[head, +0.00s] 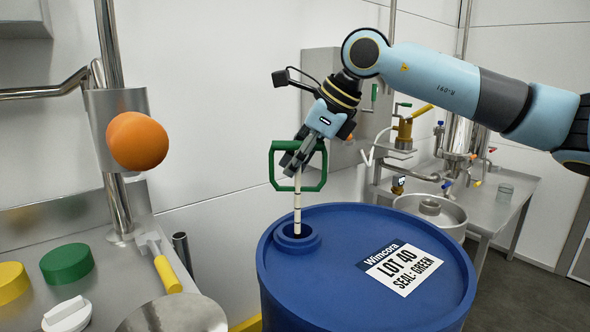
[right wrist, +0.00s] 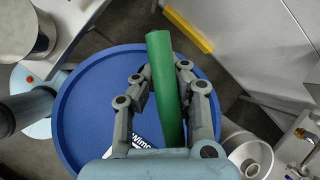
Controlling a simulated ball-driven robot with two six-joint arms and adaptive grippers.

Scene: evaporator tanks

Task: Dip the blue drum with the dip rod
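The blue drum (head: 350,290) stands upright at the lower middle, with a label reading "LOT 40 SEAL: GREEN" (head: 403,270) on its lid. Its raised round neck (head: 268,243) is open. The dip rod has a pale shaft with dark bands (head: 297,207) and a green frame handle (head: 272,165). The shaft hangs upright, and its lower end goes into the neck, out of sight. My right gripper (head: 292,166) is shut on the handle above the neck. In the right wrist view the green handle (right wrist: 165,80) lies between its fingers. My left gripper is not in view.
At left, a steel bench (head: 85,215) holds a green cap (head: 67,263), a yellow cap (head: 12,283), a white cap (head: 68,316) and a yellow-handled tool (head: 166,273). An orange ball (head: 137,140) is above. A steel table (head: 495,205) with fittings stands behind right.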

